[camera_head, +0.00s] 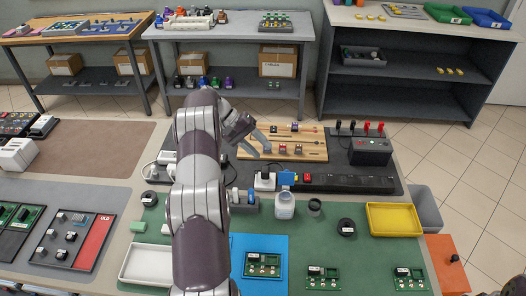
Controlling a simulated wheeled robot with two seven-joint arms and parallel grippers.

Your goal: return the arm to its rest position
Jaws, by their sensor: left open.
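My left arm rises from the bottom centre and bends at the top to the right. My left gripper (256,146) is open, with nothing visible between its fingers. It points down and to the right, over or near the left end of a wooden board (312,146) carrying several small parts. The height of the fingers above the board cannot be told. My right gripper does not show.
A green mat (375,258) holds a yellow tray (394,219), a white tray (147,264) and small green circuit boards. A dark power strip (345,184) lies behind them. Shelved benches stand at the back. My arm hides part of the table's middle.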

